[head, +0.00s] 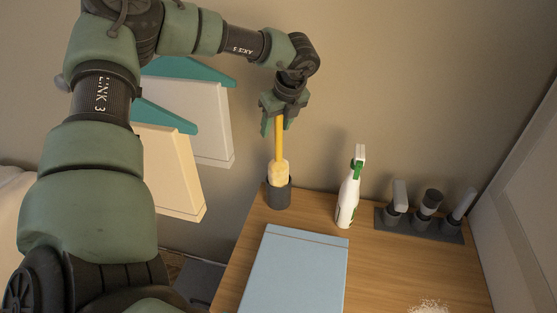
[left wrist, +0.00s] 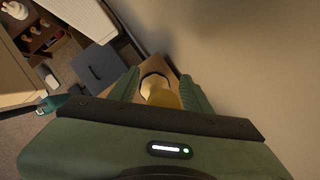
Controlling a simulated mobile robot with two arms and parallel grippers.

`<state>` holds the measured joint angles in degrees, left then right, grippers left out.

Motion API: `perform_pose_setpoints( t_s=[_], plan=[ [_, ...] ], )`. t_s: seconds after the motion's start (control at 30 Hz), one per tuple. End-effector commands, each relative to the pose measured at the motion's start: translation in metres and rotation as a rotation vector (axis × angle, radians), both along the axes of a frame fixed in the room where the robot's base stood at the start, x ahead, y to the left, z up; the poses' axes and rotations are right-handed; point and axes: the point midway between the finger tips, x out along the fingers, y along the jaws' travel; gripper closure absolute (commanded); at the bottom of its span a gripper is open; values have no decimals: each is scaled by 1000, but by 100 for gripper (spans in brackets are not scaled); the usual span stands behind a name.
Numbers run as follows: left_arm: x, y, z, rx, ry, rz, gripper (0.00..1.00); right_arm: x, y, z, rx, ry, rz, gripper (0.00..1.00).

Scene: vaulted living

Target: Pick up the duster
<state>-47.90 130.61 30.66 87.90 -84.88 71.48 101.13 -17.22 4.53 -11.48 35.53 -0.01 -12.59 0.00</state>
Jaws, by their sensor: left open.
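The duster (head: 279,160) has a yellow handle and a pale fluffy head. It stands upright, head down, in a dark grey cup (head: 278,196) at the back left of the wooden table. My left gripper (head: 275,125) is above the cup, pointing down, with its open fingers on either side of the upper handle. In the left wrist view the duster (left wrist: 162,97) shows between the two green fingers, with the cup's dark rim (left wrist: 153,76) around its head. Whether a finger touches the handle cannot be told. My right gripper is not in view.
A white and green spray bottle (head: 349,190) stands right of the cup. A dark rack (head: 436,232) with several upright items is farther right. A light blue board (head: 293,273) lies in front on the wooden table (head: 385,270). White crumbs (head: 429,307) lie near the front. The wall is close behind.

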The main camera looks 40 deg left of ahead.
Motion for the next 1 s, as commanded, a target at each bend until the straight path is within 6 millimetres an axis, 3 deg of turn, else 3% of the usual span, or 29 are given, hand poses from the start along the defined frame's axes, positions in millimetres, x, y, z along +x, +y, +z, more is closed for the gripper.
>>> perform_pose_setpoints(
  t_s=[0.07, 0.23, 0.27, 0.6, 0.83, 1.0],
  plan=[
    [0, 0, 0, 0, 0, 0, 52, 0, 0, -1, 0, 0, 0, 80],
    [0, 0, 0, 0, 0, 0, 96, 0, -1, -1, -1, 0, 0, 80],
    [0, 0, 0, 0, 0, 0, 100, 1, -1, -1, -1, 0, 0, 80],
    [0, 0, 0, 1, 0, -1, 100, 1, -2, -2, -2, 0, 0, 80],
    [-3, -2, 5, 2, -2, -2, 100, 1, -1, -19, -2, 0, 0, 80],
    [-2, -2, 37, 2, -7, 0, 100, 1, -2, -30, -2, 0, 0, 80]
  ],
)
